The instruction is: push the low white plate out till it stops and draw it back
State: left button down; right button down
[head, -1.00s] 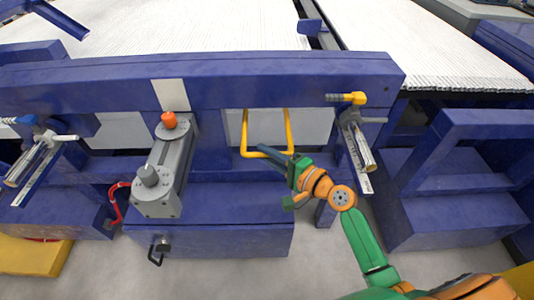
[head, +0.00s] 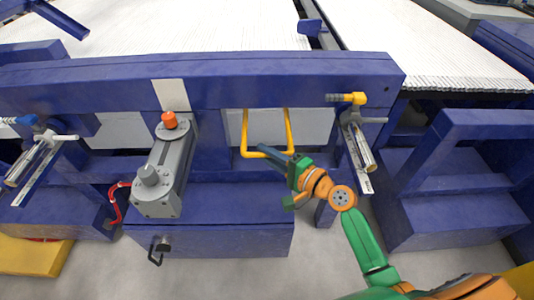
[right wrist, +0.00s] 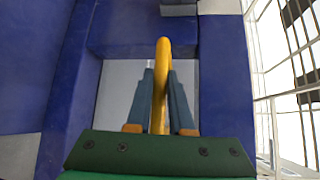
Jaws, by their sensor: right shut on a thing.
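The low white plate (head: 265,125) shows in the head view through an opening under the blue beam. A yellow U-shaped handle (head: 245,130) hangs in front of it. My right gripper (head: 268,154) is at the bottom bar of the handle. In the right wrist view the yellow handle (right wrist: 162,60) runs between the two blue-grey fingers (right wrist: 160,95), which are shut on it. The white plate (right wrist: 122,88) lies behind the fingers there, partly hidden by them. My left gripper is not in view.
A grey cylinder unit with an orange knob (head: 169,120) stands left of the opening. A metal rod with a yellow fitting (head: 357,98) is close on the right. The blue beam (head: 220,85) runs above, and a blue ledge (head: 230,200) lies below.

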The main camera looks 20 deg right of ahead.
jog(key=shift+w, duration=0.1)
dwell(0.4)
jog(key=shift+w+d+r, duration=0.1)
jog(key=shift+w+d, duration=0.05)
jog(key=shift+w, duration=0.05)
jog(key=shift+w+d, duration=0.1)
jog(key=shift+w, duration=0.4)
jog(key=c, duration=0.8)
grip_release()
jog(key=shift+s, duration=0.1)
jog(key=f+v, duration=0.1)
jog(key=v, duration=0.6)
jog(key=shift+r, duration=0.4)
